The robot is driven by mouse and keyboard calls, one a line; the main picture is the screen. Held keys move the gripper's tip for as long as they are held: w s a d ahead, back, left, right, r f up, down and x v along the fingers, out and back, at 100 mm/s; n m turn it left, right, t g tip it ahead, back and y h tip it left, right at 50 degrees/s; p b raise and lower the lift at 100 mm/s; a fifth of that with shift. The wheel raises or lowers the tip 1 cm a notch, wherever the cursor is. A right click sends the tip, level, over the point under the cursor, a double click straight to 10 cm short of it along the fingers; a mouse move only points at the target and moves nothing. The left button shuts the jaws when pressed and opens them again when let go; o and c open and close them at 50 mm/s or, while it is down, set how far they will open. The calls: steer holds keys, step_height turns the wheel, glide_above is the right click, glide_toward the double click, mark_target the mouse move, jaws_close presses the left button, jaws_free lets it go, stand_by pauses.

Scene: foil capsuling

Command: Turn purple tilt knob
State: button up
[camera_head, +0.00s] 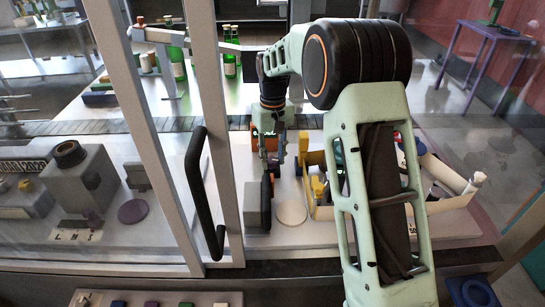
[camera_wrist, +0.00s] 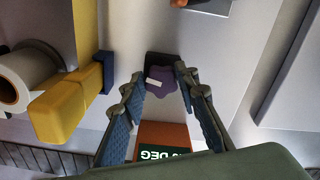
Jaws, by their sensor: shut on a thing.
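The purple tilt knob (camera_wrist: 163,84) has several rounded lobes and a pale pointer mark on its left side. It shows in the wrist view in front of a dark mount. My gripper (camera_wrist: 160,88) has its two ribbed fingers on either side of the knob and is shut on it. An orange-brown block with a display reading "DEG" (camera_wrist: 163,141) lies between the fingers, nearer the camera; its digits are partly hidden. In the head view my gripper (camera_head: 268,170) is left of centre, among the bench fixtures, and the knob cannot be made out there.
A yellow block (camera_wrist: 66,106) and a white roll (camera_wrist: 22,76) are close left of my fingers in the wrist view.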

mark_target(273, 161)
steer(key=shift+w+r+n, duration=0.1)
steer(key=shift+n, duration=0.2)
steer(key=o, duration=1.1)
steer(key=shift+o, duration=0.2)
step_height(273, 161, up, 12)
